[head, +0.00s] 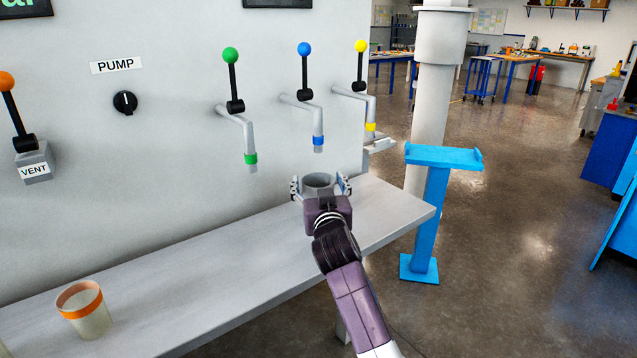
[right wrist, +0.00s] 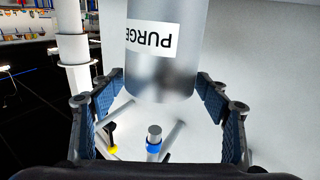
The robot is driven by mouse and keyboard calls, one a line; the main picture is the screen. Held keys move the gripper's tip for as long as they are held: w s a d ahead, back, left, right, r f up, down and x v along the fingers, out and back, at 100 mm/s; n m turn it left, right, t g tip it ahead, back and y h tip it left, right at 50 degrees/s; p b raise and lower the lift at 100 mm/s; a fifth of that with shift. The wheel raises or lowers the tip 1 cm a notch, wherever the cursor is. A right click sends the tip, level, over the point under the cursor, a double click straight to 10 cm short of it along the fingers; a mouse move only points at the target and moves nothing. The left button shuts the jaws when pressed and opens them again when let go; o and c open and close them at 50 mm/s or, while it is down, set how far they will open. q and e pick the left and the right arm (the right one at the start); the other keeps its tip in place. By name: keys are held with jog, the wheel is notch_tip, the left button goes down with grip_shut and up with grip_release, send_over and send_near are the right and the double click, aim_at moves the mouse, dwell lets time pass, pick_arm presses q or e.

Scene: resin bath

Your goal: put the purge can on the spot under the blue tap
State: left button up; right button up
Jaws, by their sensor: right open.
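The purge can (head: 319,181) is a grey metal cylinder in the head view, at the bench's back right, below the blue-banded spout of the blue tap (head: 304,50). My right gripper hides most of it, so its exact spot and contact with the bench are hard to tell. In the right wrist view the can (right wrist: 165,65) appears upside down with its PURGE label, between the fingers. My right gripper (right wrist: 165,100) is open, with one finger on each side of the can. It also shows in the head view (head: 320,188). My left gripper is not in view.
The grey bench (head: 215,270) is mostly clear. A clear cup with an orange band (head: 83,308) stands at its front left. The green tap (head: 230,55) and yellow tap (head: 361,47) flank the blue one. A blue stand (head: 430,215) is to the right.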

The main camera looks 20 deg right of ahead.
jog(key=shift+r, duration=0.1)
jog(key=s+a+b, duration=0.1)
jog(key=s+a, duration=0.1)
jog(key=s, duration=1)
